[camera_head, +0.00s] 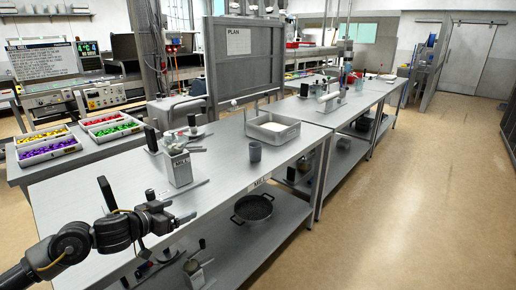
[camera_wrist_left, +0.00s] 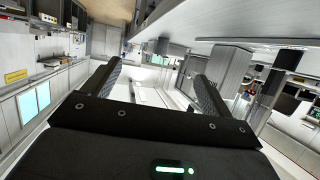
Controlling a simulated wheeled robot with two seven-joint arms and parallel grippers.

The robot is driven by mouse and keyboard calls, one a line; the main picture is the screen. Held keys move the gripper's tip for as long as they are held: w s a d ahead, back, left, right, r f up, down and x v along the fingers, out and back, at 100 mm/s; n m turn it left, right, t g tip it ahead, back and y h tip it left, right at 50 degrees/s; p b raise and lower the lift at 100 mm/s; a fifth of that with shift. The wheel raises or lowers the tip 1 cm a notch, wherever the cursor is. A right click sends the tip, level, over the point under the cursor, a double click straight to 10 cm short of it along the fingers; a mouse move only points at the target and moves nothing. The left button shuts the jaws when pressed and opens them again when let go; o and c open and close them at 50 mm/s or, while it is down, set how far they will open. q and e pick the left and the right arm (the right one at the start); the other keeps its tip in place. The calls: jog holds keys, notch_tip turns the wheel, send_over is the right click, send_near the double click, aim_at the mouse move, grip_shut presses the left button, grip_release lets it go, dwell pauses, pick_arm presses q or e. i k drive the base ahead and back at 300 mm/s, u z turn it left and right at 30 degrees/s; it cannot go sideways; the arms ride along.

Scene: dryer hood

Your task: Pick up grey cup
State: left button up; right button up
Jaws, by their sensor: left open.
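The grey cup (camera_head: 255,152) stands upright on the long metal workbench (camera_head: 235,190), near its front edge, in the head view. My left gripper (camera_head: 187,208) is above the near part of the same bench, to the left of the cup and closer to me, well apart from it. In the left wrist view its two fingers (camera_wrist_left: 157,75) are spread apart with nothing between them. I cannot make out the cup in that view. My right gripper does not show.
A grey mill device (camera_head: 179,168) stands between my left gripper and the back of the bench. A grey tray (camera_head: 272,128) with white contents sits behind the cup. A black pan (camera_head: 252,208) is on the lower shelf. The floor (camera_head: 400,200) to the right is clear.

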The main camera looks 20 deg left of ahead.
aim_at(255, 147)
jog(key=i, duration=1.45)
